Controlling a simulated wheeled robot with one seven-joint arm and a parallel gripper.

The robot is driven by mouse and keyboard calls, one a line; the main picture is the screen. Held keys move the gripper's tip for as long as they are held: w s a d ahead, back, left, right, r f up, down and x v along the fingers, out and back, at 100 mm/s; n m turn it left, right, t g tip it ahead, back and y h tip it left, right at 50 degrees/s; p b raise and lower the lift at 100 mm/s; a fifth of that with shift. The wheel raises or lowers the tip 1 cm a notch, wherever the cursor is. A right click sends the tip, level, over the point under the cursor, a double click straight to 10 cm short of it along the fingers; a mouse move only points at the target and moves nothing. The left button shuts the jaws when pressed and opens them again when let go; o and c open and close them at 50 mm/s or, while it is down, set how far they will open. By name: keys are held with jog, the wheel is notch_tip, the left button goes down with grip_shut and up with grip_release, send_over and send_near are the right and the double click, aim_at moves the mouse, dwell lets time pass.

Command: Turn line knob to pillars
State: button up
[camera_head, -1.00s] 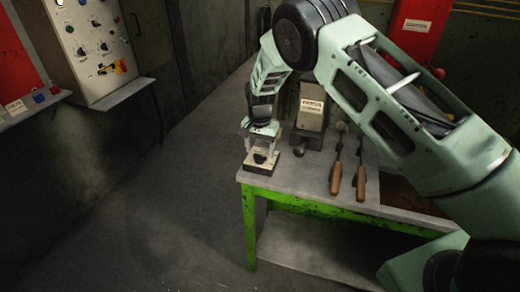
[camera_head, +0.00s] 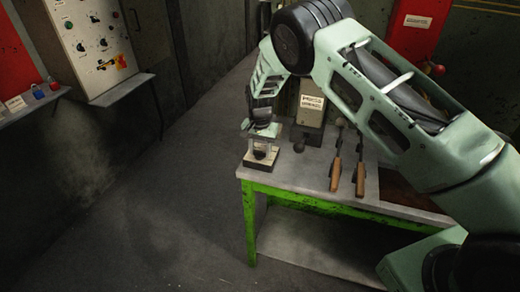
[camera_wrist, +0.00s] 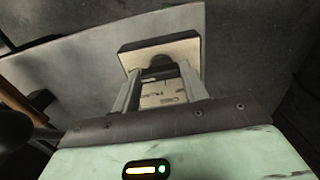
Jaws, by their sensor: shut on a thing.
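The line knob (camera_wrist: 160,65) is a dark knob on a small pale box (camera_head: 257,168) at the near left corner of the bench. In the wrist view the box's pale face (camera_wrist: 185,48) has a dark rim, and a partly hidden lettered label shows between the fingers. My gripper (camera_head: 261,146) reaches down onto the box from above. It also shows in the wrist view (camera_wrist: 161,82), with one finger on each side of the knob, shut on it. The fingers hide part of the knob, and I cannot read which mark it points to.
The grey bench (camera_head: 300,176) has a green frame. A control panel (camera_head: 98,45) is on the left wall. Open floor (camera_head: 175,215) lies left of the bench.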

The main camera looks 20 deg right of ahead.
jog(key=n+b, duration=0.3)
jog(key=n, duration=0.1)
jog(key=shift+f, duration=0.1)
jog(key=shift+n+b, duration=1.2)
jog(key=shift+n, duration=1)
jog(key=shift+w, duration=0.1)
jog(key=o, duration=1)
notch_tip(320, 180, up, 18)
jog(key=b, duration=0.3)
jog(key=shift+f, duration=0.15)
